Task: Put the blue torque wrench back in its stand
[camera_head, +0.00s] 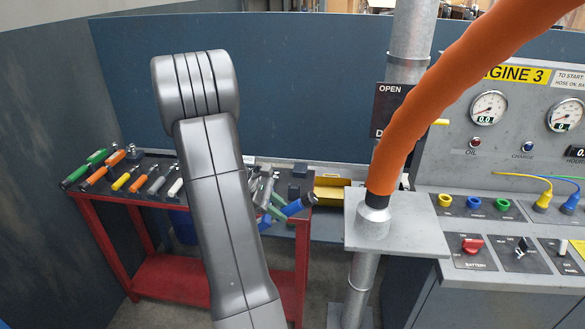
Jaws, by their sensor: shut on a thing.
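The blue torque wrench (298,206) shows at the right end of the red bench, right of my arm. Its blue handle is tilted, with the dark end up to the right. My gripper (276,211) is mostly hidden behind my own grey arm; its visible part is around the wrench and shut on it. The wrench's other end is hidden by the arm. My arm hides the stand's right side, so I cannot tell whether a slot there is empty.
The red bench (302,262) has a lower shelf. A grey post with a plate (394,238) and a thick orange hose (430,100) stand close on the right. The engine control panel (520,150) is further right. A yellow tray (331,189) lies behind the bench's right end.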

